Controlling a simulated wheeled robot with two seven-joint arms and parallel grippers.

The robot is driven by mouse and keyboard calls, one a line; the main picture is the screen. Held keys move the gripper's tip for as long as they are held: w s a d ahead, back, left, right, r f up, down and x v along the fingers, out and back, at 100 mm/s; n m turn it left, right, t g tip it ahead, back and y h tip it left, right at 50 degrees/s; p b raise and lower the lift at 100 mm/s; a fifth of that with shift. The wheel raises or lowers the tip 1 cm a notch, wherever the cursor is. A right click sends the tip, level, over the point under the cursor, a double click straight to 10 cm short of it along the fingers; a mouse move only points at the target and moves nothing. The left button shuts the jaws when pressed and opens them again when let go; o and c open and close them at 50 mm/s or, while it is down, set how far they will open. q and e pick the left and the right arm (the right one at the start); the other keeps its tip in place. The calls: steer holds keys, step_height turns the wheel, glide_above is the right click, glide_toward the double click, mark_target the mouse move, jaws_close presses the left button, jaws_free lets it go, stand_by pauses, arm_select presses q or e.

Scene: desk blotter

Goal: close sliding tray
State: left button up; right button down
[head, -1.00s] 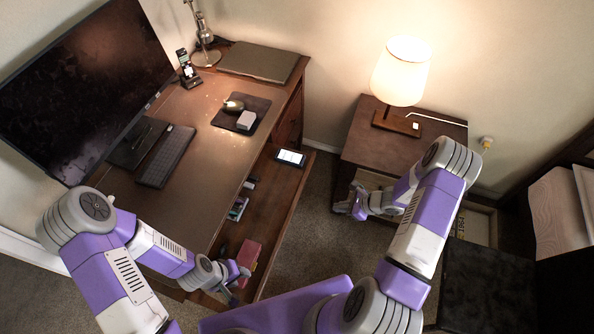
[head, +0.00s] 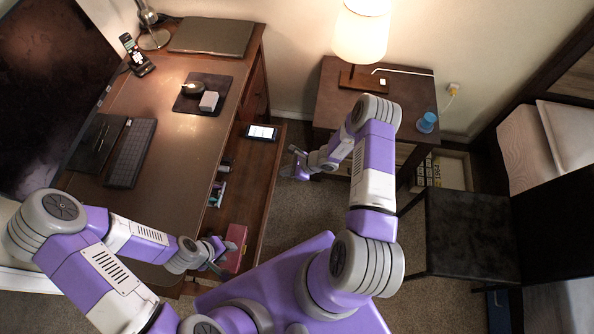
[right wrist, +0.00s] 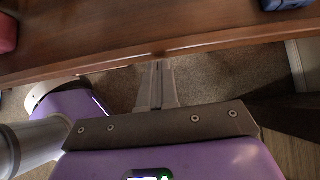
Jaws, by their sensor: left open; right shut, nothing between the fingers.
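The sliding tray (head: 262,190) is pulled out from under the desk, its front edge facing my body. A lit phone (head: 261,132) lies at its far end and a red box (head: 233,248) at its near end. My right gripper (head: 293,164) is shut and empty, just off the tray's front edge in the head view. In the right wrist view, its closed fingers (right wrist: 157,84) point at the tray's front edge (right wrist: 160,45); contact cannot be told. My left gripper (head: 222,258) is open beside the red box, partly covering it.
The desk (head: 180,170) carries a monitor (head: 50,90), keyboard (head: 131,153) and mouse pad (head: 190,97). A nightstand (head: 335,95) with a lamp (head: 360,35) and blue cup (head: 427,122) stands right of the tray. A dark chair (head: 465,235) stands further right. Carpet lies between tray and nightstand.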

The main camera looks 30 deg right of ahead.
steer(key=shift+w+a, duration=0.25)
steer(key=shift+a, duration=0.1)
steer(key=shift+w+a, duration=0.1)
